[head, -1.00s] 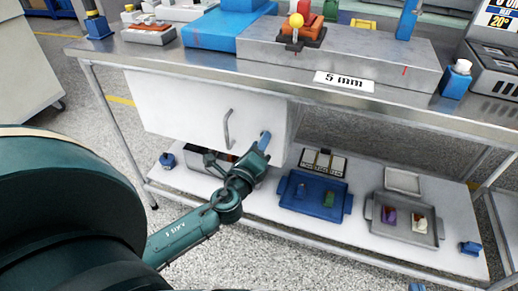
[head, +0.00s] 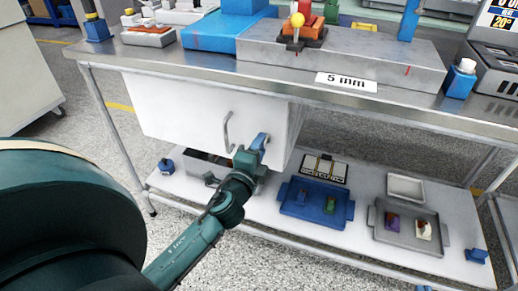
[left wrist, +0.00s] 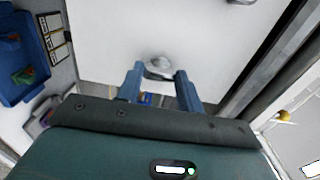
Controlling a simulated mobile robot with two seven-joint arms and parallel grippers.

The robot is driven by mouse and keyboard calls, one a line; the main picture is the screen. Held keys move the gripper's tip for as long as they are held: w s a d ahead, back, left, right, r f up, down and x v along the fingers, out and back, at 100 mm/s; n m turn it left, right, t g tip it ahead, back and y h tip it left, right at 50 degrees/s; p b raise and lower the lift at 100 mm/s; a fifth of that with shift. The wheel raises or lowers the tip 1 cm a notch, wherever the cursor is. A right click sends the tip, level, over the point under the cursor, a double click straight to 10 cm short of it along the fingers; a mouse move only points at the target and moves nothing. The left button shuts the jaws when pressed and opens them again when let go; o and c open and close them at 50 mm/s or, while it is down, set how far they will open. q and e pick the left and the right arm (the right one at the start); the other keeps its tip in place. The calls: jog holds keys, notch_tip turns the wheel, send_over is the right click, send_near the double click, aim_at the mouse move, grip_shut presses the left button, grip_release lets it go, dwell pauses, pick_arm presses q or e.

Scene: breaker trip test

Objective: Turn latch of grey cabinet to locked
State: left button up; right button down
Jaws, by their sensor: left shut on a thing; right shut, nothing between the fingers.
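The pale grey cabinet (head: 170,105) hangs under the workbench, its door shut flush as far as I can see. A handle (head: 227,131) is on its front. My left gripper (head: 260,141) is at the cabinet's lower right front, just right of the handle. In the left wrist view a round metallic latch (left wrist: 159,67) sits between the two blue fingers of the left gripper (left wrist: 159,78), which are shut on it. In the head view the fingers and wrist hide the latch, and I cannot read its locked or unlocked mark. My right gripper is out of view.
The lower shelf holds a blue tray (head: 286,207) and a grey tray (head: 398,243) with small parts. The steel workbench top (head: 180,58) runs above the cabinet and carries a grey block (head: 370,62) and other gear. The floor in front is clear.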

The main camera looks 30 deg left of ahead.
dwell(0.4)
pick_arm(q)
jog(key=o, duration=1)
jog(key=shift+b+v, duration=0.9)
jog(key=shift+v, duration=5.7)
pick_arm(e)
jog(key=shift+s+a+n+t+y, duration=0.1)
jog(key=shift+a+n+t+y, duration=0.3)
jog(key=shift+t+y, duration=0.2)
pick_arm(q)
jog(key=shift+d, duration=0.1)
pick_arm(e)
jog(key=shift+s, duration=0.1)
